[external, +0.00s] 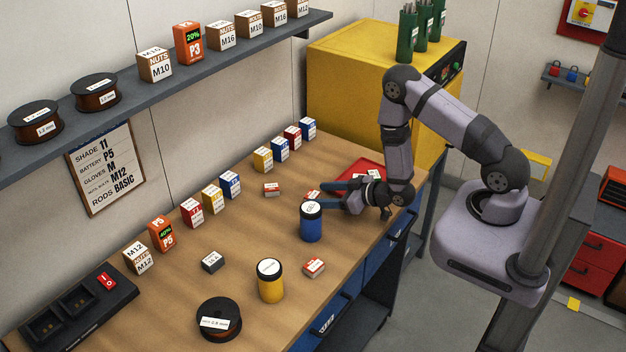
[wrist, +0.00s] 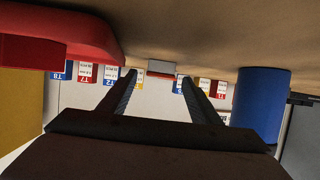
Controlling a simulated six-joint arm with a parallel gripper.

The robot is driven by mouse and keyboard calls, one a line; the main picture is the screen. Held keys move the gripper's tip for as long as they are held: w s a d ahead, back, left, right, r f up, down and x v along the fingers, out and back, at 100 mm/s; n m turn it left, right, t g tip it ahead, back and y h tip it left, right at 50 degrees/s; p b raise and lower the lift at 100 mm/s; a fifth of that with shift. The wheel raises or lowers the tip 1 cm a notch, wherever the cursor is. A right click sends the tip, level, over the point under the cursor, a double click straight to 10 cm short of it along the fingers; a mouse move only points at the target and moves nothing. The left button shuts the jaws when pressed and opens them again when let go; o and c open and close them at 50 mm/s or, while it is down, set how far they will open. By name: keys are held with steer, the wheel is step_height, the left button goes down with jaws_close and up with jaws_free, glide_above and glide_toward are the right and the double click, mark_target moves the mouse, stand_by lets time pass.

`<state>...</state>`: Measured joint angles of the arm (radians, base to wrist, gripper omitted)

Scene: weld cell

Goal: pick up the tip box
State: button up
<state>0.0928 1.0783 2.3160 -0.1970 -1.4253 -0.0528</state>
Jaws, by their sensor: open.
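Several small red-and-white boxes lie on the bench; their print is too small to read, so I cannot tell which is the tip box. One small box (external: 312,195) lies just ahead of my gripper (external: 325,198), partly hidden by it. In the wrist view, which shows the bench upside down, a small box (wrist: 162,68) sits between and beyond the fingertips of my gripper (wrist: 158,80). The fingers are apart with nothing between them, low over the bench. Other small boxes lie farther back (external: 272,189) and toward the front edge (external: 314,267).
A blue can (external: 311,224) stands close beside my gripper; it is at right in the wrist view (wrist: 262,105). A red tray (external: 372,165) lies on the other side. Labelled cartons (external: 263,160) line the wall. A yellow can (external: 270,282) and spool (external: 219,320) stand nearer.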

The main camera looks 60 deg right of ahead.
steer(key=shift+x, duration=0.95)
steer(key=c, duration=1.2)
steer(key=shift+r, duration=0.15)
steer(key=shift+r+b, duration=0.95)
steer(key=shift+r, duration=3.9)
